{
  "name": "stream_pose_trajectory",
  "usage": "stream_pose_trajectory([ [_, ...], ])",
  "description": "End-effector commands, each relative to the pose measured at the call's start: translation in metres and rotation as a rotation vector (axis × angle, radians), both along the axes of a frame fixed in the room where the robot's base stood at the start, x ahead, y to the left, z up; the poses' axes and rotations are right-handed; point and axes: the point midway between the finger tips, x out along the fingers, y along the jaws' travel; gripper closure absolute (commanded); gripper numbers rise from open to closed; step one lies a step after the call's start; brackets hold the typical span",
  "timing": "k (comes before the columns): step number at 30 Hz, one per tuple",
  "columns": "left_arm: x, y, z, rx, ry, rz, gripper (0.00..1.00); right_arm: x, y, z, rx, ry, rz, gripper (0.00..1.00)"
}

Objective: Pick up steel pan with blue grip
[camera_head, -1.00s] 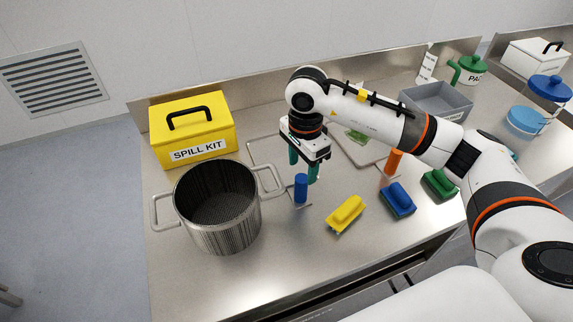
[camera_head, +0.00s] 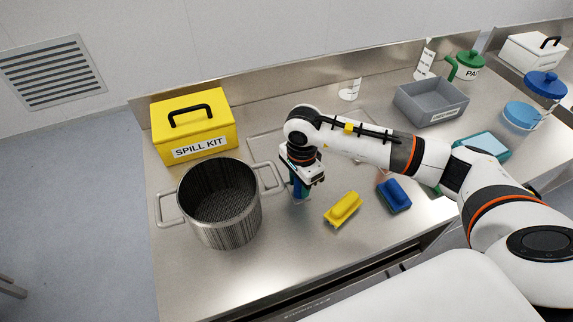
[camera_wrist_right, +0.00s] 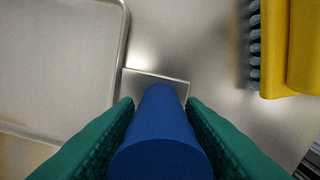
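The steel pan (camera_wrist_right: 130,80) shows in the right wrist view as a small flat plate with an upright blue grip (camera_wrist_right: 160,145). My right gripper (camera_wrist_right: 160,105) has its green fingers on either side of this grip. The grip fills most of the space between them, with slim gaps near the fingertips; whether they press on it I cannot tell. In the head view the right gripper (camera_head: 299,189) is low over the counter, hiding most of the pan and grip. My left gripper is not in view.
A large steel pot (camera_head: 228,225) stands left of the gripper, its side handle close by. A yellow brush (camera_head: 343,209) and a blue brush (camera_head: 394,195) lie to the right. A yellow spill kit (camera_head: 193,125) and a flat tray (camera_wrist_right: 50,60) are behind. The counter front is clear.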

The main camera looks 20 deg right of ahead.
Motion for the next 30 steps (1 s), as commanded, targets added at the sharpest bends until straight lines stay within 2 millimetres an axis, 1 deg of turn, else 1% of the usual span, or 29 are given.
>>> stream_pose_trajectory([
  [1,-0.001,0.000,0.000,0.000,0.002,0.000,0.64,0.000,0.000,0.000,0.000,0.000,0.000,0.72],
  [6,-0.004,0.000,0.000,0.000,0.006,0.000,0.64,0.000,0.000,0.000,0.000,0.000,0.000,1.00],
  [13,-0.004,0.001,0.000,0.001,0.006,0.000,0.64,0.001,0.000,0.002,0.000,-0.002,0.000,1.00],
  [17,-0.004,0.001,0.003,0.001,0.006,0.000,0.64,0.001,0.000,0.007,0.001,-0.003,0.000,1.00],
  [20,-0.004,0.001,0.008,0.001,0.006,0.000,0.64,0.001,0.000,0.017,0.000,-0.005,0.000,1.00],
  [23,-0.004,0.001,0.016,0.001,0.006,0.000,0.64,0.001,0.000,0.031,0.000,-0.005,0.000,1.00],
  [30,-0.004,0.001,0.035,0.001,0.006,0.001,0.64,0.001,0.000,0.071,0.001,-0.005,0.000,1.00],
])
